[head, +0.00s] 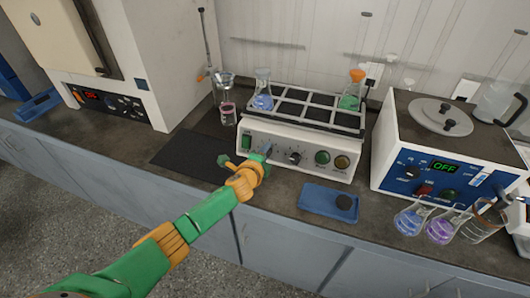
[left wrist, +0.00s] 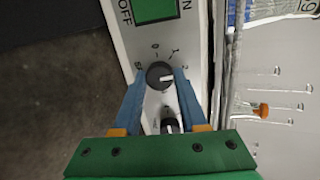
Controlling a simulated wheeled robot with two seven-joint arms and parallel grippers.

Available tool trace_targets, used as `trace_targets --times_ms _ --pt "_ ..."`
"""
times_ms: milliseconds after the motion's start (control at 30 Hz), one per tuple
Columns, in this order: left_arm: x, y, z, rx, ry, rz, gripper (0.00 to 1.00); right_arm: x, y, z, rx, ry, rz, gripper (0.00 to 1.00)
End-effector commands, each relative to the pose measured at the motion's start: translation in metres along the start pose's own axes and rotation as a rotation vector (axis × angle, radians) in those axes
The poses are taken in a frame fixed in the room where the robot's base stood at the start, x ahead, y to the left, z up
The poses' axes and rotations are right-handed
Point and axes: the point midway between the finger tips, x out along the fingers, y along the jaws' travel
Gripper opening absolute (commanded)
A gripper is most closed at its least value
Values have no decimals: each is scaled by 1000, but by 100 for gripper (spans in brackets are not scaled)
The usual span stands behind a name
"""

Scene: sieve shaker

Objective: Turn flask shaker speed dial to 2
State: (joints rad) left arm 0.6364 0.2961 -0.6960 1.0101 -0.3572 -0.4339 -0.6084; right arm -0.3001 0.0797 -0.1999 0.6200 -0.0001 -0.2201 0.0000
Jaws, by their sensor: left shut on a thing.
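The flask shaker (head: 300,135) is a white box with a flask rack on top, standing on the bench. My left gripper (head: 264,154) is at the left part of its front panel. In the left wrist view, the blue fingers of my left gripper (left wrist: 160,85) are shut on a black dial (left wrist: 158,76), one on each side. The mark there is partly hidden. A second black knob (left wrist: 170,125) sits beside it, also visible in the head view (head: 294,158). My right gripper is not in view.
Flasks with blue (head: 263,100) and green (head: 349,101) liquid stand in the rack. A blue tray (head: 315,202) lies in front of the shaker. A white device with an OFF display (head: 440,140) stands right, flasks (head: 412,220) before it. A dark mat (head: 190,157) lies left.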

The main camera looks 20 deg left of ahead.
Motion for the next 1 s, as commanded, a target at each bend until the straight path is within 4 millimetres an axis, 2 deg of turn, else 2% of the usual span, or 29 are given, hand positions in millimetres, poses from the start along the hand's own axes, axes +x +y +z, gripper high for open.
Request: trace_targets --times_ms 267,700,733,833,1000 --pt "0 -1 0 63 -2 -3 0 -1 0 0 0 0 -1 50" --pt "0 0 0 70 -2 -4 0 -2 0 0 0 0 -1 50" --pt "0 0 0 70 -2 -4 44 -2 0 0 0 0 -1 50" --pt "0 0 0 70 -2 -3 71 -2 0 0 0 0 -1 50" --pt "0 0 0 70 -2 -3 72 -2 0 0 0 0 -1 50"
